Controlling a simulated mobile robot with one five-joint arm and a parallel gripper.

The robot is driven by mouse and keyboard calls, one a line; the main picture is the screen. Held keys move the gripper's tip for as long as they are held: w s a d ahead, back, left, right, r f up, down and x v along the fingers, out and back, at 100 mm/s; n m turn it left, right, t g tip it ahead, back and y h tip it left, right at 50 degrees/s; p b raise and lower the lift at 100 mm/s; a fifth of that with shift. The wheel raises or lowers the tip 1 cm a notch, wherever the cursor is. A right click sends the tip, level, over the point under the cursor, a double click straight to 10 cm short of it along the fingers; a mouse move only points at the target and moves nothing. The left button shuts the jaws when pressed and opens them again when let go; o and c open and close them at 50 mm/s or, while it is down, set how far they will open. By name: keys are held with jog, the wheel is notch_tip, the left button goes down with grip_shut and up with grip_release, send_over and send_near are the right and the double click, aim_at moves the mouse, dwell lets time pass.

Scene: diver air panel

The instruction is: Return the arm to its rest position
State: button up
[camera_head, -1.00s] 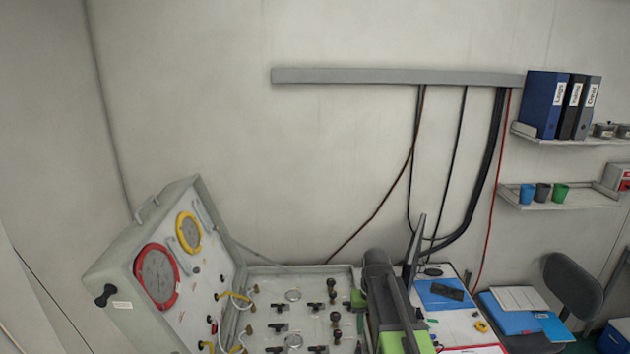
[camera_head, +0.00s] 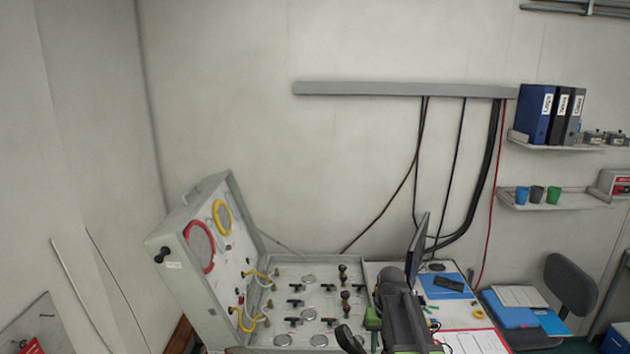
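My arm (camera_head: 403,318), dark grey with green parts, rises from the bottom edge right of centre. It stands in front of the right side of the open air panel case (camera_head: 190,290) and the left part of the desk. A dark rounded piece and a green piece show at its left, low in the picture. I cannot make out two separate fingertips, so I cannot tell whether my gripper is open or shut. No held object can be made out. The case's raised lid carries a red-ringed gauge (camera_head: 199,247) and a yellow-ringed gauge (camera_head: 222,217).
Several black valve handles stand on the panel's flat face (camera_head: 270,318). A thin monitor (camera_head: 416,250) stands close behind my arm. Blue folders and papers lie on the desk to the right, near a dark chair (camera_head: 573,282). Wall shelves hold binders (camera_head: 537,113) and cups.

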jog(key=s+f+b, duration=0.2)
jog(key=f+b, duration=0.7)
jog(key=s+f+b, duration=0.2)
jog(key=f+b, duration=0.7)
jog(key=f, duration=0.1)
jog(key=s+a+f+b, duration=0.2)
jog(key=s+f+b, duration=0.4)
jog(key=s, duration=0.1)
jog(key=shift+s+n, duration=0.3)
jog(key=shift+s, duration=0.05)
